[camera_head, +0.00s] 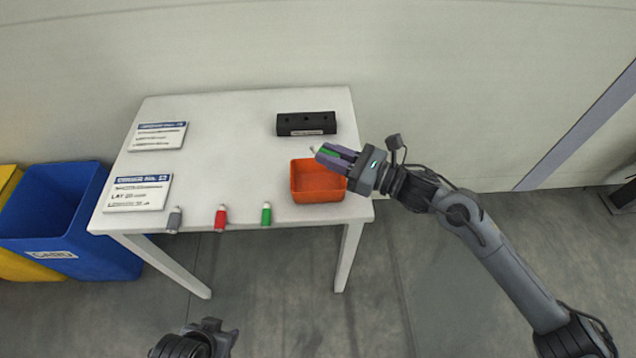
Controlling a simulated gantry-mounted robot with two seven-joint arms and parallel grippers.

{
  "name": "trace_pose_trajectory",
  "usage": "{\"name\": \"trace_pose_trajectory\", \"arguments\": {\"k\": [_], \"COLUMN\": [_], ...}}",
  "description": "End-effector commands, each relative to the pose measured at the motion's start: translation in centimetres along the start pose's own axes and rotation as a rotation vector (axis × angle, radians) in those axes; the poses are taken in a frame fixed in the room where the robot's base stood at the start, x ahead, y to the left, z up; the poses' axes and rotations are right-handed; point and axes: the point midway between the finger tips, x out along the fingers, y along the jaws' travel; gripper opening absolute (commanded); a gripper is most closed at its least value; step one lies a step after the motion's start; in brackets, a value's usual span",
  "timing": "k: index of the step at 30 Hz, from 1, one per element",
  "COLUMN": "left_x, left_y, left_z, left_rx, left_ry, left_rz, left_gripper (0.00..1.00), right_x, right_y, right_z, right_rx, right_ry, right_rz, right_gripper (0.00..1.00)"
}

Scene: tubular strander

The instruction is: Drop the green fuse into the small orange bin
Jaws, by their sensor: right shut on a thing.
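My right gripper (325,153) is shut on a green fuse (329,152), whose pale tip sticks out beyond the fingers to the left. The fingers hold it over the upper right part of the small orange bin (304,195). This square, open bin sits at the front right of the white table. Its visible inside looks empty; the gripper hides its upper right corner. A second green fuse (266,214) is at the table's front edge, left of the bin. Only a dark part of my left arm shows at the bottom; no left fingers are visible.
A red fuse (221,217) and a grey fuse (174,220) are along the front edge of the table (225,150). A black block with holes (306,124) stands behind the bin. Two label cards (139,193) lie at left. A blue bin (60,225) stands beside the table.

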Motion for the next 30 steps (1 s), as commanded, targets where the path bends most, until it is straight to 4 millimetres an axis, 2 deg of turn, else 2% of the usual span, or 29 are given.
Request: {"name": "trace_pose_trajectory", "arguments": {"k": [6, 15, 16, 21, 30], "left_x": [0.6, 0.6, 0.6, 0.6, 0.6], "left_y": [-0.1, -0.3, -0.3, -0.3, 0.0], "left_z": [0.2, 0.3, 0.3, 0.3, 0.2], "left_rx": [0.006, 0.012, 0.012, 0.011, 0.002], "left_ry": [-0.001, -0.002, -0.002, -0.002, -0.001], "left_rz": [-0.005, -0.010, -0.010, -0.009, -0.002], "left_gripper": [0.43, 0.43, 0.43, 0.43, 0.43], "right_x": [0.0, 0.0, 0.0, 0.0, 0.0], "right_y": [0.0, 0.0, 0.0, 0.0, 0.0], "right_z": [-1.6, -1.8, -1.8, -1.8, -1.8], "right_rx": [0.000, 0.000, 0.000, 0.000, 0.000], "right_ry": [-0.002, -0.002, -0.002, -0.001, -0.001], "right_rz": [0.001, 0.001, 0.001, 0.001, 0.000], "right_gripper": [0.00, 0.00, 0.22, 0.48, 0.50]}}
